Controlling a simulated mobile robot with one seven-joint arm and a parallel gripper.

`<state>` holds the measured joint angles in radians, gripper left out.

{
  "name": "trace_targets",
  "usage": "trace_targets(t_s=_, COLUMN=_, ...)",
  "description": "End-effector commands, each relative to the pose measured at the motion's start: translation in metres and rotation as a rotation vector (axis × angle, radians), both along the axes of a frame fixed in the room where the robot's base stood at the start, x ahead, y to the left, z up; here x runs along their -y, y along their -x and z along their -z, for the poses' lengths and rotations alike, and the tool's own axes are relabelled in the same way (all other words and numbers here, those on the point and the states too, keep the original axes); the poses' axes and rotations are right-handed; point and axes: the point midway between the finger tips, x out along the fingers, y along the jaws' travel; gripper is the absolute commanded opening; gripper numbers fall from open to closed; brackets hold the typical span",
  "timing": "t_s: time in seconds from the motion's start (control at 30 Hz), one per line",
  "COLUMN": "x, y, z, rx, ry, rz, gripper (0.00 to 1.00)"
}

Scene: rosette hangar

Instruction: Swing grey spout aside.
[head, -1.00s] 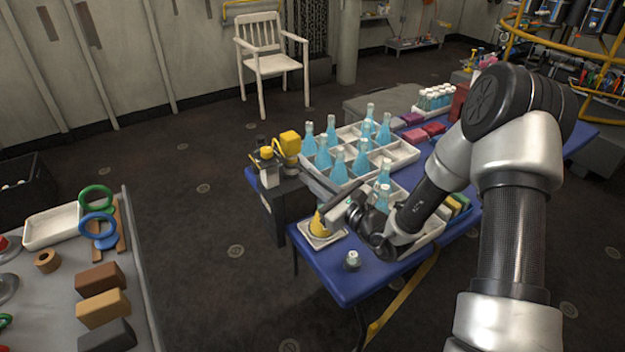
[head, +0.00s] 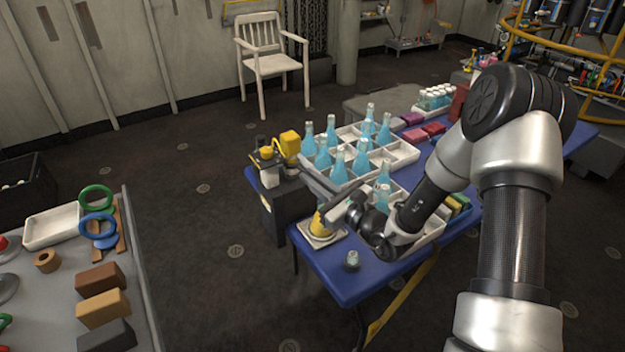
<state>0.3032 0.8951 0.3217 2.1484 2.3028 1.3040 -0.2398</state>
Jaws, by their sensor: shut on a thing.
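The grey spout (head: 320,182) is a thin bar. It reaches from the dark dispenser box (head: 284,208) toward the front right, above the blue table. My gripper (head: 337,206) is at the spout's outer end and looks shut on it; the fingertips are small and partly hidden. Just left of and below the gripper, a yellow cone-like piece (head: 318,224) stands on a white square tray (head: 322,240).
White crates (head: 402,156) with blue bottles stand behind the gripper. A small capped bottle (head: 352,261) stands at the blue table's (head: 335,280) front. A grey table (head: 60,300) with blocks and rings is at left. Open floor lies between the tables.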

Motion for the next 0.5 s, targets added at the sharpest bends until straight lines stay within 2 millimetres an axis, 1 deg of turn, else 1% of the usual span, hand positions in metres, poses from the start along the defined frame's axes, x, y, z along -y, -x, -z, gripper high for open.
trace_targets(t_s=0.17, x=-0.001, y=0.001, z=0.001, rx=-0.003, ry=0.001, rz=-0.006, gripper=0.0)
trace_targets(t_s=0.27, x=0.001, y=-0.002, z=0.001, rx=0.001, ry=-0.002, rz=-0.031, gripper=0.0)
trace_targets(t_s=0.5, x=0.01, y=-0.013, z=0.001, rx=0.005, ry=-0.002, rz=-0.189, gripper=0.0)
